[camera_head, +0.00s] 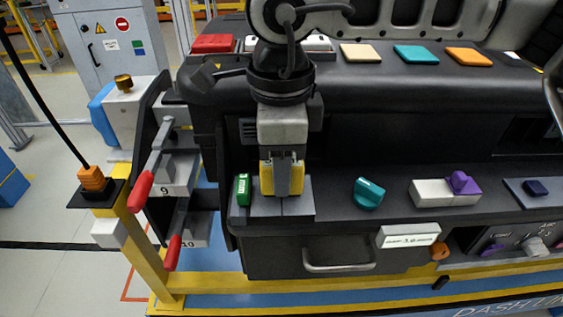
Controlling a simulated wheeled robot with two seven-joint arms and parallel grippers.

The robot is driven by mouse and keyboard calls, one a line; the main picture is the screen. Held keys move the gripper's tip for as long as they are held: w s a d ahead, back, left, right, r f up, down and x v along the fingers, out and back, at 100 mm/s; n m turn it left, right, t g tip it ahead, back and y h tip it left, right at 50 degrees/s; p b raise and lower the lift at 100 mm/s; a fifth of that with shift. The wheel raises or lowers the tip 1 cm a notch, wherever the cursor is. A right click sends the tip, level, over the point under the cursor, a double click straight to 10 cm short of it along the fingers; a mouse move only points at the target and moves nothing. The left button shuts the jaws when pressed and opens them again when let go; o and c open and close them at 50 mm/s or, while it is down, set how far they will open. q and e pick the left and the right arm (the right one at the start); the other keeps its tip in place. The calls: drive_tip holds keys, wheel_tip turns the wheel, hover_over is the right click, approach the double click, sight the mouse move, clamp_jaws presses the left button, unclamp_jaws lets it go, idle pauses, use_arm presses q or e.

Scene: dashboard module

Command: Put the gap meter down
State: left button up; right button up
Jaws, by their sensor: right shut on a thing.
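My right gripper (283,172) comes down from the top middle, over a small grey stand (298,208) on the dashboard's front ledge. It is shut on the yellow gap meter (267,181), which shows on both sides of a grey finger. The meter's lower end is at or just above the stand; I cannot tell whether it touches. A green gauge piece marked 1 mm (243,190) stands upright on the stand's left part. My left gripper is not in view.
A teal knob (368,194) and a white block with a purple knob (446,192) are to the right on the ledge. Red-handled levers (141,191) are at the left. A drawer with a handle (338,266) is below. Coloured buttons (416,54) line the top.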

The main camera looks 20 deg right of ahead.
drive_tip(key=shift+f, duration=0.45)
drive_tip(key=shift+f, duration=0.15)
drive_tip(key=o, duration=0.7)
drive_tip(key=shift+f+b, duration=0.1)
drive_tip(key=shift+b, duration=0.2)
drive_tip(key=shift+c, duration=0.2)
drive_tip(key=o, duration=0.4)
wheel_tip(320, 180, up, 13)
drive_tip(key=shift+f, duration=0.2)
